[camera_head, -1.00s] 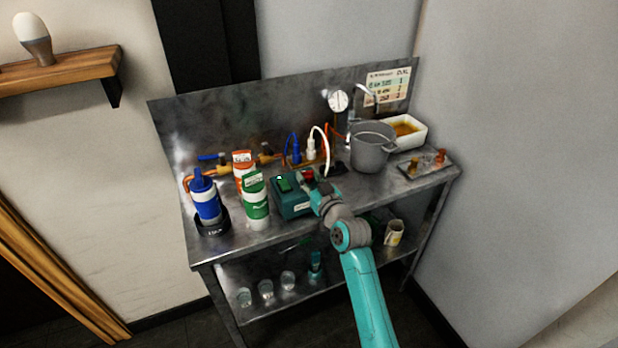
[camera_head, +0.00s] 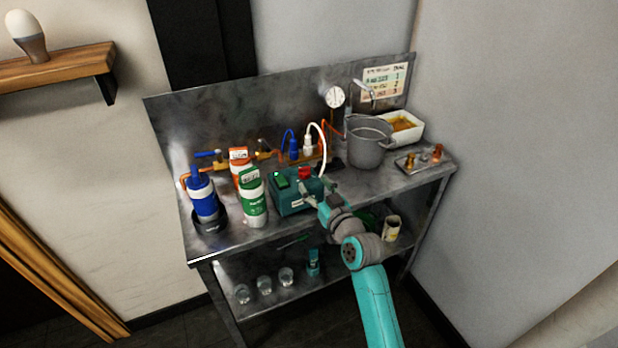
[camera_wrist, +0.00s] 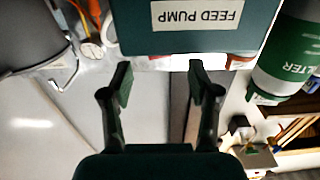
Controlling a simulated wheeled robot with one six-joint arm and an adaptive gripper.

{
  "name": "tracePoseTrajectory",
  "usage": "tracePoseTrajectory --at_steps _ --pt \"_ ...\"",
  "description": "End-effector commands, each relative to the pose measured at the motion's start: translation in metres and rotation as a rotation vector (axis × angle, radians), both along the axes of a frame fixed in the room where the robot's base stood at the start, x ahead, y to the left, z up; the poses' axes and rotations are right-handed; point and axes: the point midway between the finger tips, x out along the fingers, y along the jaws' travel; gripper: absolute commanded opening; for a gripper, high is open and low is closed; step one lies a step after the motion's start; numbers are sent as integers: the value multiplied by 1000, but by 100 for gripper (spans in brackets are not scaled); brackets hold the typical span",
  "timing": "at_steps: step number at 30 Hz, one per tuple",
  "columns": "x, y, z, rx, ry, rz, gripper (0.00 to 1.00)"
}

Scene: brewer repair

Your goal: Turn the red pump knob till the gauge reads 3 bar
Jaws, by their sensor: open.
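The red pump knob (camera_head: 305,173) sits on top of the teal pump box (camera_head: 290,205), right of a lit green switch (camera_head: 281,181). The knob does not show in the wrist view, where the box (camera_wrist: 125,38) carries a FEED PUMP label (camera_wrist: 197,14). My gripper (camera_head: 314,198) is at the box's front right, lower than the knob and apart from it. In the wrist view my gripper (camera_wrist: 160,78) is open with nothing between its fingers. The round white gauge (camera_head: 334,97) stands at the back; its reading is too small to tell.
A grey pot (camera_head: 368,146) stands to the right. Hoses (camera_head: 323,137) rise behind the box.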

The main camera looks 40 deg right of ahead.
Motion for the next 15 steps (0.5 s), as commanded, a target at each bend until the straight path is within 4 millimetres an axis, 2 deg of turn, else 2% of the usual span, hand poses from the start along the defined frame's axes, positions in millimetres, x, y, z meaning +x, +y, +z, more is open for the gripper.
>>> tracePoseTrajectory --at_steps 1,6,15 --pt "-11 2 -1 1 2 -2 61" --pt "-37 10 -1 2 3 0 61" --pt "-57 16 0 0 1 0 61"
